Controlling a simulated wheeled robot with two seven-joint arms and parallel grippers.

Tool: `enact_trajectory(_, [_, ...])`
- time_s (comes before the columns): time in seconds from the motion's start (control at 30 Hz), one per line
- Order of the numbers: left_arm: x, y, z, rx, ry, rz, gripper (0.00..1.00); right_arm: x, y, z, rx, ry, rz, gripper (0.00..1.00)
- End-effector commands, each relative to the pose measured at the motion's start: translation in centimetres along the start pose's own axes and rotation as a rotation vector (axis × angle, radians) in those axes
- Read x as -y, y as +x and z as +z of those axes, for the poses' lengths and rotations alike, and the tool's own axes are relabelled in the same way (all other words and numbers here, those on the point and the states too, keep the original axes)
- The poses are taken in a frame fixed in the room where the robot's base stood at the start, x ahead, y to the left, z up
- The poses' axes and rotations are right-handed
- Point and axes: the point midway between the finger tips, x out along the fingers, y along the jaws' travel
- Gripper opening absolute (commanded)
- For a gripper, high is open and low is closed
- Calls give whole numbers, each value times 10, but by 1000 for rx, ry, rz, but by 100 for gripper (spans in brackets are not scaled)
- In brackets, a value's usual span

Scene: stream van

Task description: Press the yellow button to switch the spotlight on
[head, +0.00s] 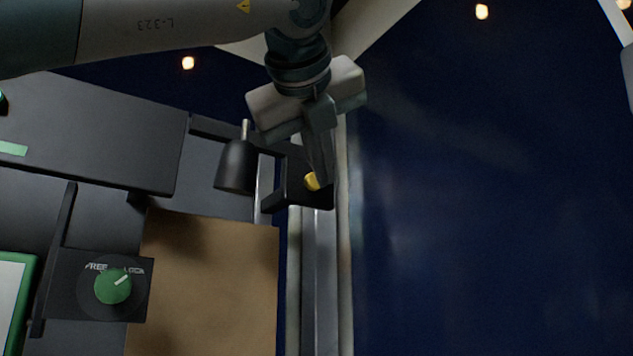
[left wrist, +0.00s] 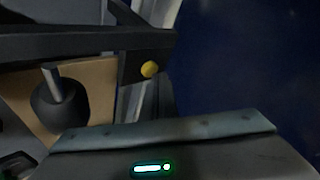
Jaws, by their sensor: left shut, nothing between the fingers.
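The yellow button (head: 312,181) sits on a black bracket (head: 296,192) in the head view, partly covered by my left gripper. My left gripper (head: 322,178) is shut and empty, with its fingertips over or right beside the button. I cannot tell whether they touch it. In the left wrist view the yellow button (left wrist: 149,69) shows whole on the dark bracket, just beyond my gripper. A dark spotlight-like lamp head (head: 237,166) hangs left of the bracket; it also shows in the left wrist view (left wrist: 60,103). No light from it is visible. My right gripper is not in view.
A black panel with a green knob (head: 113,286) marked FREE and LOCK is at lower left. A brown board (head: 205,285) lies below the lamp. A pale vertical rail (head: 327,280) runs below the bracket. The dark blue area on the right looks clear.

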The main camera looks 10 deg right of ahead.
Motion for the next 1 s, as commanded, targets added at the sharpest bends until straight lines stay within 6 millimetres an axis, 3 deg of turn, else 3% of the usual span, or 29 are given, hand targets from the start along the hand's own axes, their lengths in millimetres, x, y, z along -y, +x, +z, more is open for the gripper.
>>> enact_trajectory(0.37, [3,-4,-4,0,0,-1,0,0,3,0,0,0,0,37])
enact_trajectory(1.0, [29,-40,-29,0,0,-1,0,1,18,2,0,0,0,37])
